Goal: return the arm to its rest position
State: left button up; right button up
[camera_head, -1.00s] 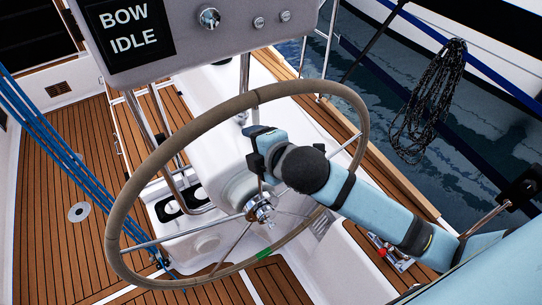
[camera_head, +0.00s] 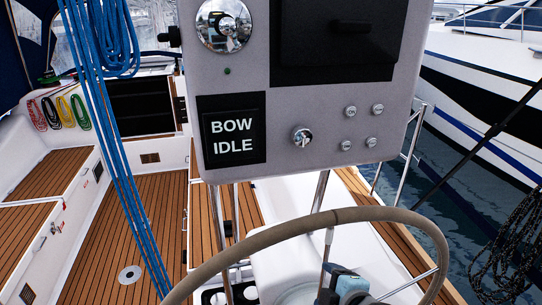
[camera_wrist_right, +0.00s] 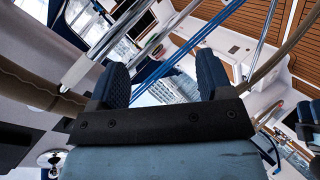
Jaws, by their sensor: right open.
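The steering wheel (camera_head: 300,232) has a brown rim that arcs across the bottom of the head view; its lower part is cut off. My right gripper (camera_head: 338,287) shows only partly at the bottom edge of the head view, inside the rim's arc. In the right wrist view my right gripper (camera_wrist_right: 163,82) has its two dark blue fingers apart with nothing between them. A brown rim (camera_wrist_right: 40,92) lies left of the fingers, and a metal bar (camera_wrist_right: 100,45) slants close by.
The grey console (camera_head: 290,110) with a "BOW IDLE" display (camera_head: 232,136) stands above the wheel. Blue ropes (camera_head: 105,120) hang at the left. Black rope coils (camera_head: 510,245) hang at the right. The teak deck (camera_head: 125,240) at left is clear.

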pick_arm(q)
jog(key=shift+w+r+m, duration=0.1)
jog(key=shift+r+m, duration=0.2)
jog(key=shift+r, duration=0.2)
pick_arm(e)
jog(key=s+d+f+m, duration=0.2)
jog(key=s+f+m, duration=0.4)
jog(key=f, duration=0.5)
jog(key=s+d+f+m, duration=0.2)
jog(key=s+f+m, duration=0.5)
jog(key=f, duration=0.5)
jog(key=s, duration=0.2)
jog(key=shift+s+d+m+g, duration=0.2)
jog(key=shift+s+m+g, duration=0.1)
pick_arm(q)
jog(key=shift+d, duration=0.1)
